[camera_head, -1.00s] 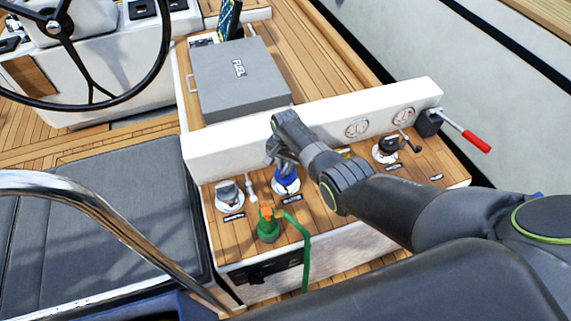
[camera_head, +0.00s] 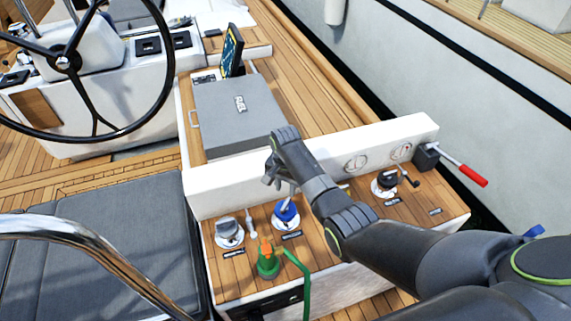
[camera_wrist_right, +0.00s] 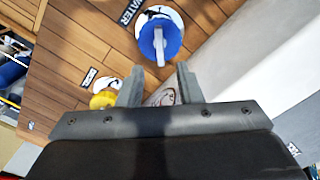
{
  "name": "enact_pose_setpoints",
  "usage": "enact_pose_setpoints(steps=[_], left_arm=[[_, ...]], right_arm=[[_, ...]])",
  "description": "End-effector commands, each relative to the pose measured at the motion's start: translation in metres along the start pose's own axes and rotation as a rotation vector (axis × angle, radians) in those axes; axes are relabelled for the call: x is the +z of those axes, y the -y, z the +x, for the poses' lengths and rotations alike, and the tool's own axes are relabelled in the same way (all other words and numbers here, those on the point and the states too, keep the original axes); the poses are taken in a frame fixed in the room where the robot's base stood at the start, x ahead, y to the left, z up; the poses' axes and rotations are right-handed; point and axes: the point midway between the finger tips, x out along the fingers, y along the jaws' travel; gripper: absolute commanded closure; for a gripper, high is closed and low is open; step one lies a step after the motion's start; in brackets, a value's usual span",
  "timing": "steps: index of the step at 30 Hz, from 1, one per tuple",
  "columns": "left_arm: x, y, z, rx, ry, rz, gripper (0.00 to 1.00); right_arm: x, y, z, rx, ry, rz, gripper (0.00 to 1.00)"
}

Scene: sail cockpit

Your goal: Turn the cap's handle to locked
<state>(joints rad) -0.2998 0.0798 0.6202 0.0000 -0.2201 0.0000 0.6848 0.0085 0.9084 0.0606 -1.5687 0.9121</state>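A blue cap (camera_head: 286,215) sits in a white ring on the wooden deck panel. It also shows in the right wrist view (camera_wrist_right: 172,40) beside a "WATER" label, with a pale handle (camera_wrist_right: 160,52) across it. My right gripper (camera_head: 271,173) hangs above and behind the blue cap, apart from it. In the right wrist view its two fingers (camera_wrist_right: 159,86) are spread with nothing between them. A yellow cap (camera_wrist_right: 103,98) is by the left finger; my arm largely hides it in the head view. My left gripper is out of view.
A grey cap (camera_head: 228,232), a green hose fitting (camera_head: 268,263) and a black cap with a lever (camera_head: 388,181) share the panel. A white raised wall (camera_head: 225,182) runs behind them. A red-handled lever (camera_head: 472,177) stands at the right end. A grey fuel box (camera_head: 235,115) lies beyond.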

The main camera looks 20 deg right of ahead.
Motion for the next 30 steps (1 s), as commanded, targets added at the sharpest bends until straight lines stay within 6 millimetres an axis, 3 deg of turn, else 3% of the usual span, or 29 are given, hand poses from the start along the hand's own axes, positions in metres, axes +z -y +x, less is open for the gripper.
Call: enact_pose_setpoints(steps=[9, 15, 21, 30], left_arm=[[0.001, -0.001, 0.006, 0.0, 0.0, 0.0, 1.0], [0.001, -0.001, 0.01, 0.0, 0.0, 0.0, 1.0], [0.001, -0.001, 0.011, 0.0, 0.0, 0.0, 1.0], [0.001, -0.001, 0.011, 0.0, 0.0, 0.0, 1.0]], right_arm=[[-0.001, 0.001, -0.058, -0.003, -0.003, 0.0, 0.68], [-0.001, 0.0, -0.086, -0.002, -0.002, 0.0, 0.68], [0.0, 0.0, -0.097, 0.0, 0.0, 0.0, 0.68], [0.0, 0.0, -0.097, 0.0, 0.0, 0.0, 0.68]])
